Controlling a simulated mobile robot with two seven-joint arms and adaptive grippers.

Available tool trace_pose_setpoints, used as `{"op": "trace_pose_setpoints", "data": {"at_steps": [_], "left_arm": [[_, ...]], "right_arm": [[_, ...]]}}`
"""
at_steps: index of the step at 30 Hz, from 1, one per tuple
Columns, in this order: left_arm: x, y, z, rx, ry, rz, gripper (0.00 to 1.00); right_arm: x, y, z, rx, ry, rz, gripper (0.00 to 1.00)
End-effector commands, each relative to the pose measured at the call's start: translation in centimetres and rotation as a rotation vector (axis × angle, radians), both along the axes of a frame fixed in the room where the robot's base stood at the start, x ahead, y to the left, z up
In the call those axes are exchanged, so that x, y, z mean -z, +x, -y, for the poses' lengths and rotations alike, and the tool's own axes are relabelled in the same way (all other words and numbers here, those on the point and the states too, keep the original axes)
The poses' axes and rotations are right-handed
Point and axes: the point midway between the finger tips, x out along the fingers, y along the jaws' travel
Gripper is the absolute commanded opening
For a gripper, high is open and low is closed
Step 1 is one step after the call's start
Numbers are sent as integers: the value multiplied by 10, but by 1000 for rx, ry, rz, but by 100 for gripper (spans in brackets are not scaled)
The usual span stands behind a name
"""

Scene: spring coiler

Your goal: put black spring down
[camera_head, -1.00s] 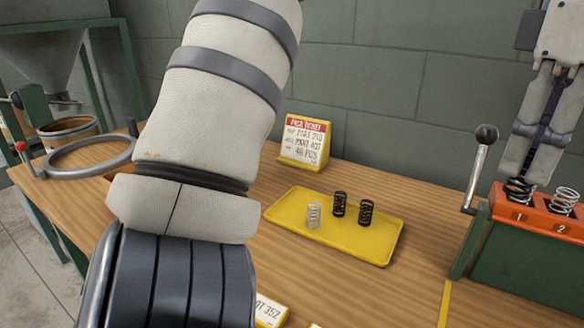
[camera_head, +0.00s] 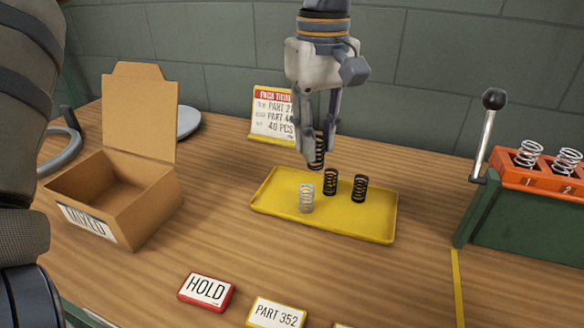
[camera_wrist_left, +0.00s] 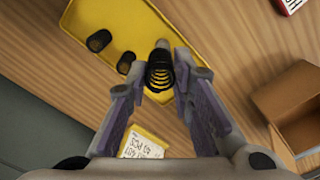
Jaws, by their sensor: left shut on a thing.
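My left gripper (camera_head: 318,158) points down just above the back edge of the yellow tray (camera_head: 275,205). It is shut on a black spring (camera_head: 319,150), held upright. In the left wrist view the held black spring (camera_wrist_left: 160,75) sits between the fingertips (camera_wrist_left: 159,88). On the tray stand one silver spring (camera_head: 306,198) and two black springs, one in the middle (camera_head: 331,182) and one at the right (camera_head: 359,188). The held spring appears clear of the tray. My right gripper is not in view.
An orange rack (camera_head: 510,178) with silver springs and a black-knobbed lever (camera_head: 487,135) stands right. An open cardboard box (camera_head: 150,215) is at left. A ticket stand (camera_head: 270,115) is behind the tray; HOLD (camera_head: 206,291) and PART 352 (camera_head: 276,313) signs are in front. The tray's right part is bare.

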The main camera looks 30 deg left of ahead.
Motion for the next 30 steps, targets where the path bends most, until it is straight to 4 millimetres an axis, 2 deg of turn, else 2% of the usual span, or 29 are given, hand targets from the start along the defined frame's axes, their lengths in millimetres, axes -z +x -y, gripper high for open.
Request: {"op": "trace_pose_setpoints", "data": {"at_steps": [3, 6, 11, 14, 18, 30], "left_arm": [[18, 26, -26, -6, 0, -2, 0], [40, 37, -38, -3, 1, -3, 0], [59, 48, -48, -2, 0, -5, 0], [84, 58, -58, -4, 0, -15, 0], [104, 58, -58, -1, 1, -8, 0], [107, 57, -58, -1, -1, -1, 0]], "right_arm": [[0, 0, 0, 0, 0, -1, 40], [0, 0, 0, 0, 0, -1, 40], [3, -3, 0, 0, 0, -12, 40], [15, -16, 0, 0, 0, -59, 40], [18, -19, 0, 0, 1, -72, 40], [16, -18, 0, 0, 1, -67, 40]]}}
